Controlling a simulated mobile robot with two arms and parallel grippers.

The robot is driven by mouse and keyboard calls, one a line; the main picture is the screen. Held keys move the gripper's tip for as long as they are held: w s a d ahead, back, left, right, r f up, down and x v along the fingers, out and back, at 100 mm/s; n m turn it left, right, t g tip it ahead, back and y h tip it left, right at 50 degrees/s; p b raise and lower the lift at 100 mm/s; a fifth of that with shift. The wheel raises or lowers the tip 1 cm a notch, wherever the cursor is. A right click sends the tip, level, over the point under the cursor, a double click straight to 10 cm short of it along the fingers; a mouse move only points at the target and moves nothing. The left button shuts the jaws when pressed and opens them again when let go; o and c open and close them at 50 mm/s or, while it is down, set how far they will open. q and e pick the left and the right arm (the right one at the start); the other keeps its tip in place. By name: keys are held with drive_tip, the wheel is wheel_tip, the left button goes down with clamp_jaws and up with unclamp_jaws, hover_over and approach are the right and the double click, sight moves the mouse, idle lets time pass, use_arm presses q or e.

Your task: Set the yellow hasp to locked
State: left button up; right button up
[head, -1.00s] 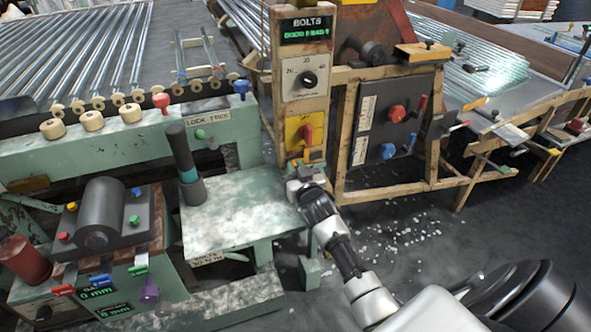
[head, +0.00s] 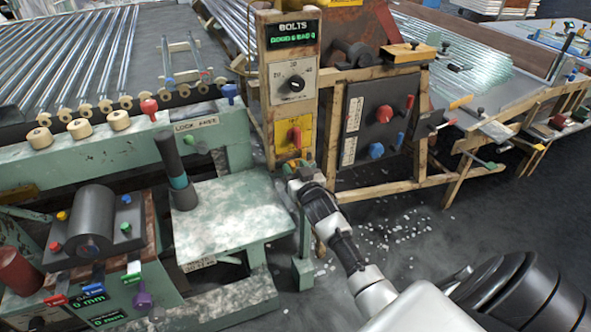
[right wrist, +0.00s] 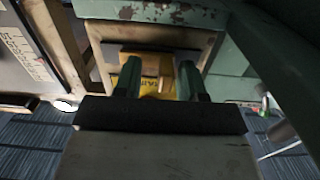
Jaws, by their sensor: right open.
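In the right wrist view a yellow piece with a raised tab (right wrist: 165,68) and a lettered yellow plate lie straight ahead, seen between my right gripper's fingertips (right wrist: 159,80). This looks like the yellow hasp, but its setting is hard to read. My left gripper is out of view.
The wooden post (head: 264,80) carries the BOLTS display and a dial. A dark panel (head: 358,113) with red and blue knobs stands right of it. A green worktable (head: 235,205) is left of the gripper. Floor with white shards (head: 400,235) lies to the right.

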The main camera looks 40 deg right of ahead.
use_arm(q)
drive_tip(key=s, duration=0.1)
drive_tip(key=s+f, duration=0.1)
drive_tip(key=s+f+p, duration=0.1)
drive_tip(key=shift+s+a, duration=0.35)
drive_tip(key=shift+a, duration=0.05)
use_arm(e)
drive_tip(key=v, duration=1)
drive_tip(key=shift+s, duration=0.4)
